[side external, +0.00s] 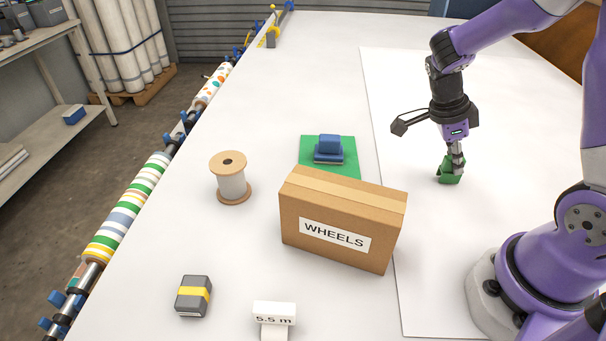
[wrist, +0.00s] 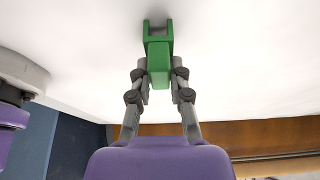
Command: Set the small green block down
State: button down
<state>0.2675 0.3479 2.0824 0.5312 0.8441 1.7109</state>
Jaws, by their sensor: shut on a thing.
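The small green block (side external: 449,176) is at my gripper's tip over the white board on the right side of the table. My gripper (side external: 456,160) points down and is shut on the block. The wrist view shows the green block (wrist: 158,62) between the two fingertips of my gripper (wrist: 160,78), with a notch at its far end. A small dark shadow lies on the white surface beside the block's far end. I cannot tell whether the block touches the board or is slightly above it.
A cardboard box marked WHEELS (side external: 343,222) stands left of my gripper. Behind it a blue block (side external: 329,145) sits on a green mat (side external: 346,170). A wooden spool (side external: 231,180), a grey-yellow block (side external: 193,296) and a 5.5 m sign (side external: 274,313) stand further left. The white board (side external: 440,270) around the block is clear.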

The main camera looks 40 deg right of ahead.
jog(key=shift+f, duration=0.55)
jog(key=shift+f, duration=0.1)
jog(key=c, duration=0.8)
grip_release()
jog(key=v, duration=1.2)
jog(key=shift+s+a+r+n+t+y, duration=0.6)
jog(key=shift+a+n+t, duration=1.15)
jog(key=shift+n, duration=2.75)
jog(key=shift+s+a+r+n+t+y, duration=0.6)
jog(key=shift+a+n+t, duration=1.15)
jog(key=shift+n, duration=2.75)
jog(key=shift+s+a+r+n+t+y, duration=0.7)
jog(key=shift+a+n, duration=1.8)
jog(key=shift+n, duration=2)
